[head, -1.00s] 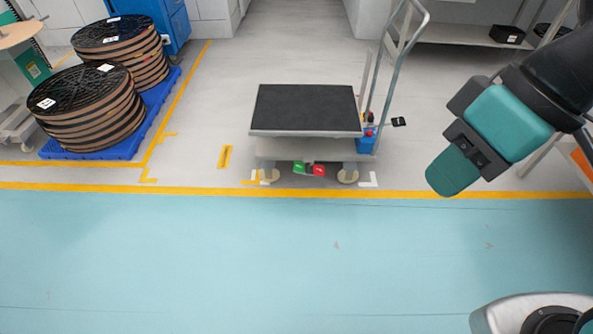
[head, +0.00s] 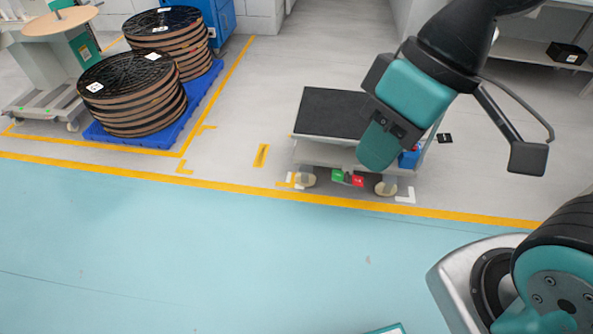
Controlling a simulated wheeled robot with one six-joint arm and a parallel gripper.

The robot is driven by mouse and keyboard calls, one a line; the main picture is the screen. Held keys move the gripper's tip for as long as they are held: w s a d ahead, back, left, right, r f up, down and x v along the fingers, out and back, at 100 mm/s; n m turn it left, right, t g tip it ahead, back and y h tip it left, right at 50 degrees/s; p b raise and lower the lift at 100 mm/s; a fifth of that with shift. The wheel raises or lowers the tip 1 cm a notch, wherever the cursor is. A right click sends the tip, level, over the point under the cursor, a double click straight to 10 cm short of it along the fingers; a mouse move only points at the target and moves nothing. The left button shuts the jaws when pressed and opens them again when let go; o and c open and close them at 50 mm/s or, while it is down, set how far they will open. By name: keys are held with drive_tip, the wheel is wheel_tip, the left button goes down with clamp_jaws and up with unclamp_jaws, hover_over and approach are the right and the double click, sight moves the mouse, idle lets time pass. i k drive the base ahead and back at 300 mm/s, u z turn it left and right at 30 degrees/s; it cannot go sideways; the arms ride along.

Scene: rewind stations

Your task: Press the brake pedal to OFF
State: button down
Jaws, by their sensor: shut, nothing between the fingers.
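The brake pedal shows as a green pad (head: 338,175) and a red pad (head: 357,181) side by side, low under the near edge of the cart (head: 313,149). The cart has a dark top and pale wheels. The pads' lettering is too small to read. My gripper (head: 378,150) is shut and empty. In the picture it overlaps the cart's right part, just above and right of the red pad. It hides part of the deck and handle. I cannot tell how far it is from the cart, and I see no contact with the pedal.
A blue pallet (head: 205,100) with stacked reels (head: 135,95) stands at the left, near a grey machine (head: 45,70). A yellow floor line (head: 240,188) runs in front of the cart. The blue-green floor (head: 200,250) nearer me is mostly clear. A black box (head: 567,53) sits at upper right.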

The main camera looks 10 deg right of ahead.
sight(339, 176)
drive_tip(key=u, duration=0.35)
drive_tip(key=i, duration=0.75)
drive_tip(key=z, duration=0.5)
drive_tip(key=i, duration=0.75)
drive_tip(key=z, duration=0.6)
